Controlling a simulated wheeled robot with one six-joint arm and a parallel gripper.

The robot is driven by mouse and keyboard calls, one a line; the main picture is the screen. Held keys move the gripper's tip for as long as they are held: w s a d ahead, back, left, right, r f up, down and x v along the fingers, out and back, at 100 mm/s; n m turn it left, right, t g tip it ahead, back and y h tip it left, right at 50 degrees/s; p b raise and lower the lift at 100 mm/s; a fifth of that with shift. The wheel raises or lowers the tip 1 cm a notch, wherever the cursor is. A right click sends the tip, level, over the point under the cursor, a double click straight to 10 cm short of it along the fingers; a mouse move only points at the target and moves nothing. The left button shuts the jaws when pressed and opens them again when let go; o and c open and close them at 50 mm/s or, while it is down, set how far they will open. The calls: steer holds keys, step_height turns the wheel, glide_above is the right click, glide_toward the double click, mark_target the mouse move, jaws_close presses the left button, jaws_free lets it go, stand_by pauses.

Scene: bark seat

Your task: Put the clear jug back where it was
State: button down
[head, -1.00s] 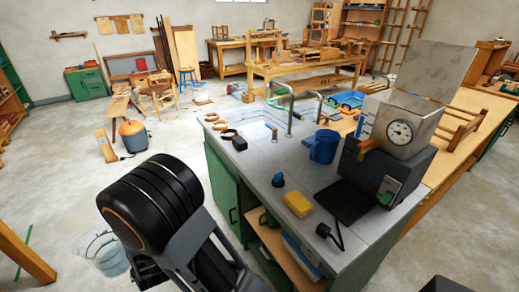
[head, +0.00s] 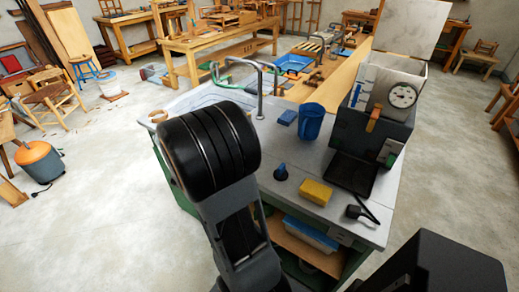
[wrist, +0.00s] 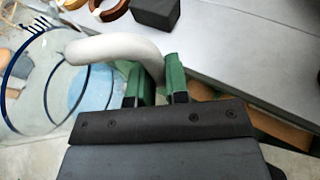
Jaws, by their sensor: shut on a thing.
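The clear jug (wrist: 62,92) shows at the left of the wrist view, see-through with a dark blue rim and marks on its wall. Its pale grey handle (wrist: 108,47) runs between the green fingertips of my gripper (wrist: 157,82), which is shut on it. The floor and a pale blue patch show through the jug. It is off the edge of the bench top (wrist: 235,50), not resting on it. In the head view my arm hides the jug and gripper.
In the wrist view brown rings (wrist: 108,8) and a black block (wrist: 156,12) sit near the bench edge.

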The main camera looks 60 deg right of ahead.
steer(key=s+d+r+m+g+h, duration=0.1)
steer(key=s+d+r+m+g, duration=0.15)
steer(key=s+d, duration=0.4)
steer(key=s+d+r+m+g+h, duration=0.1)
steer(key=s+d+r+m+g, duration=0.2)
steer(key=s+d, duration=0.35)
steer(key=s+d+r+m+g+y, duration=0.1)
steer(key=s+d+r+m+g, duration=0.15)
steer(key=s, duration=0.65)
steer(key=s+d+r+m+g, duration=0.1)
steer(key=s+d+m+g, duration=0.2)
steer(key=s, duration=0.5)
steer(key=shift+g, duration=0.8)
steer(key=shift+w+d+f, duration=0.1)
steer(key=shift+w+f, duration=6.3)
steer(key=shift+w, duration=0.1)
steer(key=shift+f, duration=0.2)
steer(key=c, duration=1.1)
jaws_free()
